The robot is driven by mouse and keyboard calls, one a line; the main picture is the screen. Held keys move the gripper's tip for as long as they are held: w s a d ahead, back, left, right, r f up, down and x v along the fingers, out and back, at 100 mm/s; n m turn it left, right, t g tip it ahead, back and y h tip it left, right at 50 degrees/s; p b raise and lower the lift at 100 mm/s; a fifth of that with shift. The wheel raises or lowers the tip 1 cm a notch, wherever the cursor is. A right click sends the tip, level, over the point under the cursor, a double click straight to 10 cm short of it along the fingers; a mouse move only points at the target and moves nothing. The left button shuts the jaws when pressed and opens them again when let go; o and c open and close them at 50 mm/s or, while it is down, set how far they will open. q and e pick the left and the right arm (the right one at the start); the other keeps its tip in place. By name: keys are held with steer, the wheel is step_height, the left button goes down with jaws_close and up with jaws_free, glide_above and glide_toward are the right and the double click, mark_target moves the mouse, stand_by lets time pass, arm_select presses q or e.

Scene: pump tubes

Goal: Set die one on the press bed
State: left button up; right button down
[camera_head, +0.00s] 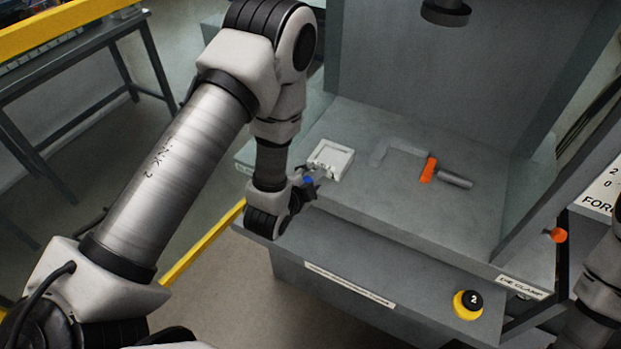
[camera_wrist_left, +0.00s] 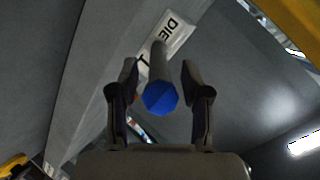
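A pale square block with a recessed top (camera_head: 331,157), which looks like the die, sits at the left end of the grey press bed (camera_head: 400,215). My left gripper (camera_head: 312,177) is at its front corner, with a blue spot beside the fingers. In the left wrist view a grey rod with a blue end (camera_wrist_left: 160,96) lies between the two fingers of my left gripper (camera_wrist_left: 160,75). Gaps show on both sides of the rod, so the fingers are open around it. My right gripper is out of view.
An orange clamp with a grey handle (camera_head: 428,169) lies on the bed, beside a pale L-shaped mark (camera_head: 395,150). The press ram (camera_head: 446,12) hangs above. A label reading DIE (camera_wrist_left: 172,32) shows in the wrist view.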

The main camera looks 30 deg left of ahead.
arm_select(q)
steer(key=shift+d, duration=0.1)
steer(key=v, duration=0.2)
steer(key=p+v, duration=0.1)
steer(key=v, duration=0.2)
steer(key=r+p+v, duration=0.1)
steer(key=v, duration=0.2)
steer(key=shift+w, duration=0.3)
steer(key=s+f+n+g+p, duration=0.3)
steer(key=s+f+n+g, duration=0.3)
steer(key=s, duration=0.5)
steer(key=s+f+n+g+p, duration=0.3)
steer(key=s+f+n+g, duration=0.35)
steer(key=s, duration=0.45)
step_height(320, 180, down, 6)
steer(key=b, duration=0.6)
steer(key=shift+w+a+m+b, duration=0.35)
steer(key=shift+a, duration=0.1)
steer(key=shift+s, duration=0.1)
